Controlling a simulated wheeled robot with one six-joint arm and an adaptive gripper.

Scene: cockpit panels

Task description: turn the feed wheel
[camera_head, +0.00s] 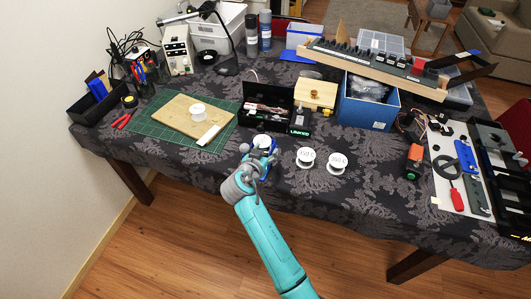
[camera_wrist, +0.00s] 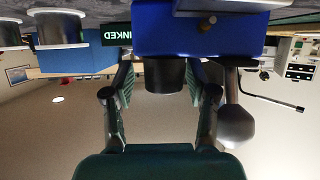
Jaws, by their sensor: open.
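A blue device (camera_wrist: 200,30) fills the top middle of the wrist view, which is upside down. A dark round cylinder (camera_wrist: 164,76) juts from it, and a grey rounded knob (camera_wrist: 236,124) on a post is at its right. I cannot tell for certain which part is the feed wheel. My gripper (camera_wrist: 162,92) is open, with one finger on each side of the dark cylinder; contact cannot be made out. In the head view my gripper (camera_head: 259,158) is at the table's front edge and hides much of the blue device (camera_head: 264,142), which shows a white top.
Two white spools (camera_head: 305,157) (camera_head: 337,162) stand close to the right. Behind are an open black case (camera_head: 265,108) and a wooden box (camera_head: 316,94). A green mat (camera_head: 150,126) with a board and spool lies left. The cloth further right is clear up to an orange tool (camera_head: 414,157).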

